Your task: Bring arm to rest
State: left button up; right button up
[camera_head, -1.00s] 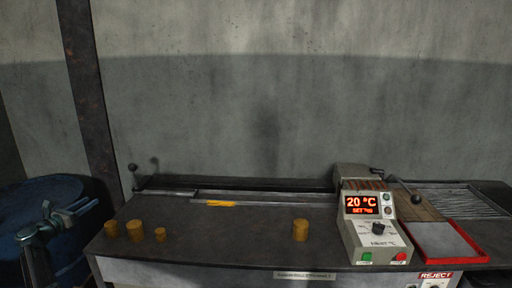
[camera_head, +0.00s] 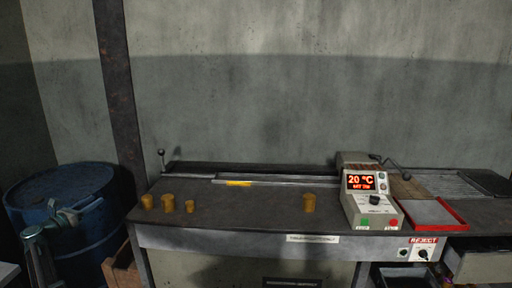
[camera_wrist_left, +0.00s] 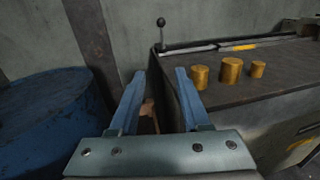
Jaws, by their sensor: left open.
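My left gripper (camera_head: 66,212) is at the lower left of the head view, in front of a blue drum and left of the workbench. In the left wrist view its two blue fingers (camera_wrist_left: 157,100) stand apart with nothing held between them. The workbench (camera_head: 250,208) is dark-topped. Another brass cylinder (camera_head: 309,203) stands near the middle. My right gripper is not in view.
The blue drum (camera_head: 100,235) stands left of the bench. A control box (camera_head: 368,202) reading 20 °C sits on the bench's right part, beside a red-rimmed tray (camera_head: 433,214). A lever (camera_head: 162,158) rises at the back left. The bench top between the cylinders is clear.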

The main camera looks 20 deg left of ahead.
pick_arm(q)
jog(key=w+d+f+m+g+h+p, duration=0.1)
jog(key=w+d+f+m+g+h, duration=0.2)
jog(key=d, duration=0.6)
jog(key=w+d+m+h+p, duration=0.1)
jog(key=w+d+m, duration=0.35)
jog(key=d, duration=0.45)
jog(key=w+d+f+m+g+h, duration=0.2)
jog(key=w+d+m, duration=0.15)
jog(key=d, duration=0.55)
jog(key=d+f+m+g+h+p, duration=0.3)
jog(key=d+m+g, duration=0.4)
jog(key=d, duration=1.7)
jog(key=s+d+f+m+g+y+p, duration=0.1)
jog(key=s+d+f+m+g+y, duration=0.1)
jog(key=s+d+m, duration=0.6)
jog(key=s+d+f+m+g+y+p, duration=0.1)
jog(key=s+d+f+m+g, duration=0.15)
jog(key=d, duration=0.85)
jog(key=s+d+m+g+y+p, duration=0.1)
jog(key=s+d+m+y+p, duration=0.2)
jog(key=s+m, duration=0.9)
jog(key=s+d+y, duration=0.3)
jog(key=d, duration=0.2)
jog(key=shift+r+g, duration=0.25)
jog(key=shift+g, duration=0.1)
jog(key=shift+d, duration=0.15)
